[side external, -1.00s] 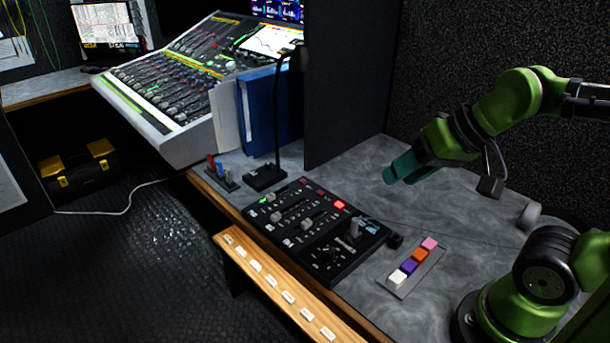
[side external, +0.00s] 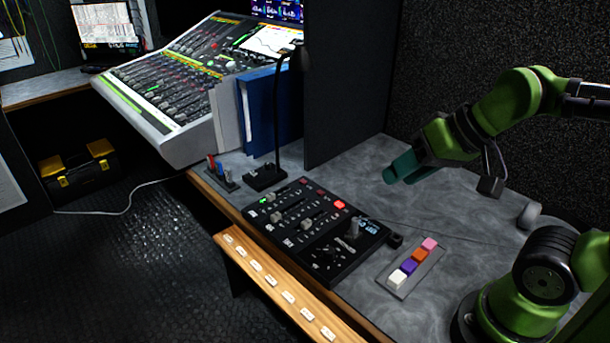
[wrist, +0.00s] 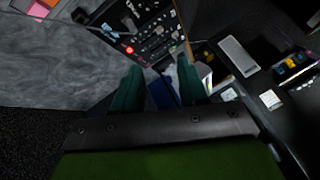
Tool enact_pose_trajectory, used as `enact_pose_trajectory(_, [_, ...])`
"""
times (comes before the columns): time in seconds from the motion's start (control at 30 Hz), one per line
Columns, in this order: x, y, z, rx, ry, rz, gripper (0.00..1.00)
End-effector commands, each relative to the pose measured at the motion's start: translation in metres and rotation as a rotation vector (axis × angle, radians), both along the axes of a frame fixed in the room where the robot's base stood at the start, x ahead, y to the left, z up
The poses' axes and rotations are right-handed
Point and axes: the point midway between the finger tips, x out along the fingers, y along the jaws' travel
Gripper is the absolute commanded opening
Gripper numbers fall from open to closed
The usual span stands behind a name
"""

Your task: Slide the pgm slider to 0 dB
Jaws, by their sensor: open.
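A black control panel (side external: 329,256) with sliders lies on the grey desk. It has several slider caps, among them one at the left (side external: 276,216), one in the middle (side external: 307,224) and a taller grey handle (side external: 354,229) at the right. Their labels are too small to read, so I cannot tell which is the pgm slider or its dB setting. A red light (side external: 340,204) glows at the back of the panel. In the wrist view the panel (wrist: 150,27) is at the top. My gripper (side external: 389,177) is open and empty, above the desk and behind the panel, with teal fingers that also show in the wrist view (wrist: 160,82).
A button strip (side external: 411,269) with coloured keys lies right of the panel. A black lamp (side external: 266,178) and blue binder (side external: 258,115) stand left, beside a dark partition (side external: 345,80). A large mixing console (side external: 185,85) is beyond. Desk between gripper and panel is mostly clear.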

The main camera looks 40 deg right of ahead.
Motion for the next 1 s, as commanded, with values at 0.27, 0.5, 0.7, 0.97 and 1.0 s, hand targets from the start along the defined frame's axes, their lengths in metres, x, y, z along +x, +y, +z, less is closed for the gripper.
enact_pose_trajectory(0.27, [0.0,0.0,0.0,0.0,0.0,0.0,0.43])
enact_pose_trajectory(0.5, [0.001,0.0,-0.006,0.0,0.027,0.002,0.51])
enact_pose_trajectory(0.7, [0.035,0.005,-0.019,-0.047,0.14,0.037,0.51])
enact_pose_trajectory(0.97, [0.128,0.016,-0.036,-0.178,0.246,0.149,0.51])
enact_pose_trajectory(1.0, [0.144,0.018,-0.041,-0.196,0.256,0.168,0.51])
